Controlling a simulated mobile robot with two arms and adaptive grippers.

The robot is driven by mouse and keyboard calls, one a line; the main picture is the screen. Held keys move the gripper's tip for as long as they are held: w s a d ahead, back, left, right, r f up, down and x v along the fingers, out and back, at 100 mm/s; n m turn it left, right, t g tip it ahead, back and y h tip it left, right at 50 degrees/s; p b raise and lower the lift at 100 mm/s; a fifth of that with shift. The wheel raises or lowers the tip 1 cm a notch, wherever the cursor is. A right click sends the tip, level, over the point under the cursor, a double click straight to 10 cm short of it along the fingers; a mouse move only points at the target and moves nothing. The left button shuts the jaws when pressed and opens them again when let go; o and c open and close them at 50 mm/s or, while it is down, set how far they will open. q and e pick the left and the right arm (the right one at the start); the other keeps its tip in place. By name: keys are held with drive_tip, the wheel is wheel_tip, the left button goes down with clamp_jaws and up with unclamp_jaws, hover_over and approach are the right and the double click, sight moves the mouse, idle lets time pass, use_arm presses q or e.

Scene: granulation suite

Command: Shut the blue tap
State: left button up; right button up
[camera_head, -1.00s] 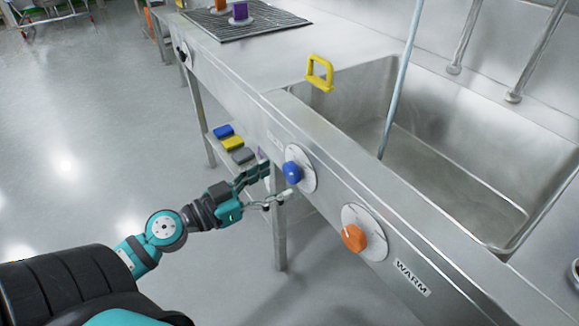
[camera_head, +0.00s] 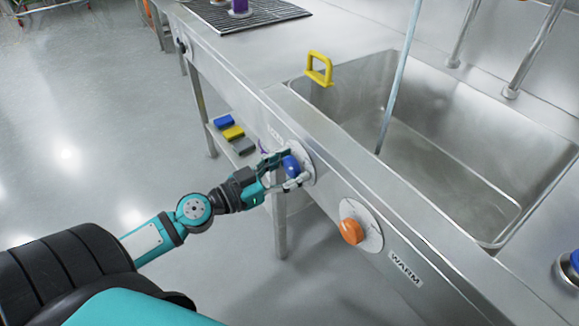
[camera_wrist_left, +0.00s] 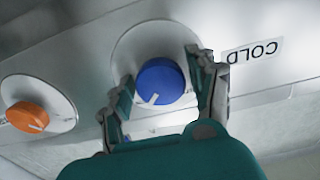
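The blue tap (camera_head: 290,166) is a round knob on a pale disc on the sink's front panel. In the left wrist view the blue tap (camera_wrist_left: 161,82) has a white mark pointing to its lower left, and a COLD label sits beside it. My left gripper (camera_head: 287,169) is open, with its fingers on either side of the knob. In the left wrist view the left gripper (camera_wrist_left: 163,90) shows a finger at each side of the knob; a gap shows at least on the left. My right gripper is not in view.
An orange tap (camera_head: 351,231) with a WARM label (camera_head: 406,268) is on the same panel, nearer me. A yellow handle-shaped thing (camera_head: 319,69) is at the sink's edge. Blue, yellow and grey blocks (camera_head: 233,133) lie on a low shelf. The sink basin (camera_head: 450,170) is behind the panel.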

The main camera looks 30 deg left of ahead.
use_arm(q)
drive_tip(key=c, duration=0.8)
